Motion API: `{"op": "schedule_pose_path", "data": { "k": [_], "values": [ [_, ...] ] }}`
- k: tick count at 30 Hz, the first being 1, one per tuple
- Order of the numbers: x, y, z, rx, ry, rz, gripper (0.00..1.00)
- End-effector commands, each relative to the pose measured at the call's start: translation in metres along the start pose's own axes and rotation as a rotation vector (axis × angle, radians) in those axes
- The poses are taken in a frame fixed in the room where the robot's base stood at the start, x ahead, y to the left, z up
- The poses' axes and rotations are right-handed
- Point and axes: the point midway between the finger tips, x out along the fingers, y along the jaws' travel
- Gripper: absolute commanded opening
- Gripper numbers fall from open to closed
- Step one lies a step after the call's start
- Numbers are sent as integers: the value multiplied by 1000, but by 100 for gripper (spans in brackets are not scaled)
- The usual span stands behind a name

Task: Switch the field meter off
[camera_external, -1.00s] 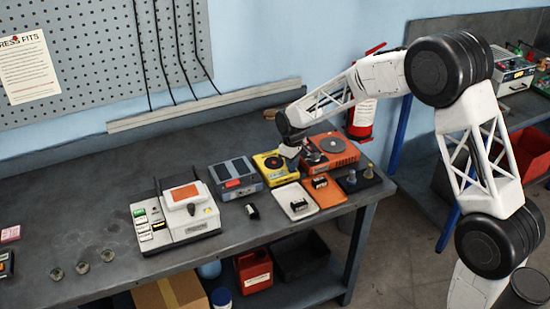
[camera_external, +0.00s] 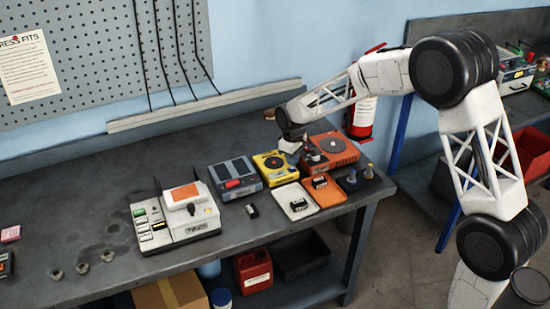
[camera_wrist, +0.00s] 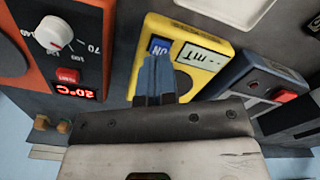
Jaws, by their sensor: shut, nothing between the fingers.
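The field meter (camera_wrist: 204,82) is a yellow box with a white "mT" display and a blue switch (camera_wrist: 159,46) marked "ON". In the external view, the field meter (camera_external: 268,164) stands between a grey box and an orange unit. My gripper (camera_wrist: 157,57) is shut and empty, its blue-grey fingertips right by the blue switch and covering part of that end of the meter. I cannot tell whether they touch it. In the external view, my gripper (camera_external: 291,158) is over the meter's right side, and the wrist hides part of the meter.
The orange unit (camera_external: 331,150) with a dial and "20°C" display stands close on the right. The grey box (camera_external: 233,175) with a red button is close on the left. A white tray (camera_external: 281,197) and an orange tray (camera_external: 337,194) lie in front. A white console (camera_external: 180,235) stands further left.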

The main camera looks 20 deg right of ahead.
Motion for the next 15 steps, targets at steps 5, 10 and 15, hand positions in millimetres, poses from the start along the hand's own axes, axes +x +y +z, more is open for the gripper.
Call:
{"op": "schedule_pose_path", "data": {
  "k": [5, 10, 15],
  "values": [
    [-11, 0, 0, 0, 0, 0, 0],
    [-21, 0, 0, 0, 2, 1, 0],
    [-30, 0, 0, 0, 1, 0, 0]
  ]
}}
